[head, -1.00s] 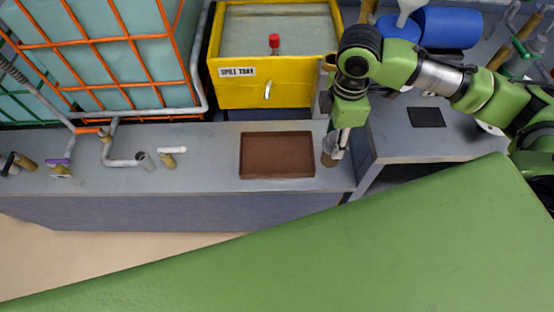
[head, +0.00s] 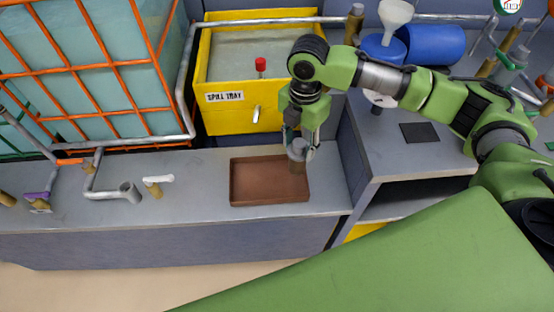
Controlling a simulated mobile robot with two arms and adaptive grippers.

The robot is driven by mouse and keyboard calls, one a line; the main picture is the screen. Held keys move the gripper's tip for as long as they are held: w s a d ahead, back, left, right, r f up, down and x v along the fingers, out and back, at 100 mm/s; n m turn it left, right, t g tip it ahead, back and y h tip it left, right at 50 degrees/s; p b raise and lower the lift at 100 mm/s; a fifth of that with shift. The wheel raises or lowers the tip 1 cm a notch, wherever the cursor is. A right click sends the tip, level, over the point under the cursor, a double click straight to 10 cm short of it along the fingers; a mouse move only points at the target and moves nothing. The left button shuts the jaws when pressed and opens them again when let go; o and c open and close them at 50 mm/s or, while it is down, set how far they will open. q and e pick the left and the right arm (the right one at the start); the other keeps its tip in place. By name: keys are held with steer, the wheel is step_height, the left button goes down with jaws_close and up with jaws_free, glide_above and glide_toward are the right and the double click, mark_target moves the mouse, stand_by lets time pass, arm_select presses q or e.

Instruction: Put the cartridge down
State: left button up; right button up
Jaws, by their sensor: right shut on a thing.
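The cartridge (head: 298,160) is a small cylinder with a grey upper part and a brownish lower part. My right gripper (head: 300,148) is shut on it and points down, holding it upright over the right end of the brown tray (head: 236,183). I cannot tell whether the cartridge's bottom touches the tray floor. The rest of the tray looks empty. My left gripper is not in view.
The yellow spill tray (head: 225,120) with a red-capped part stands behind the bench (head: 190,215). A caged tank (head: 90,60) is at the left, with pipes and valves on the bench. A dark square pad (head: 420,132) lies on the right counter.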

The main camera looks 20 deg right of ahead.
steer(key=w+a+f, duration=0.3)
steer(key=a+f, duration=0.1)
steer(key=f, duration=0.5)
steer(key=shift+w+a+f, duration=0.15)
steer(key=shift+w, duration=0.15)
steer(key=o, duration=0.9)
steer(key=shift+f, duration=0.15)
step_height(320, 180, up, 12)
steer(key=shift+r, duration=0.2)
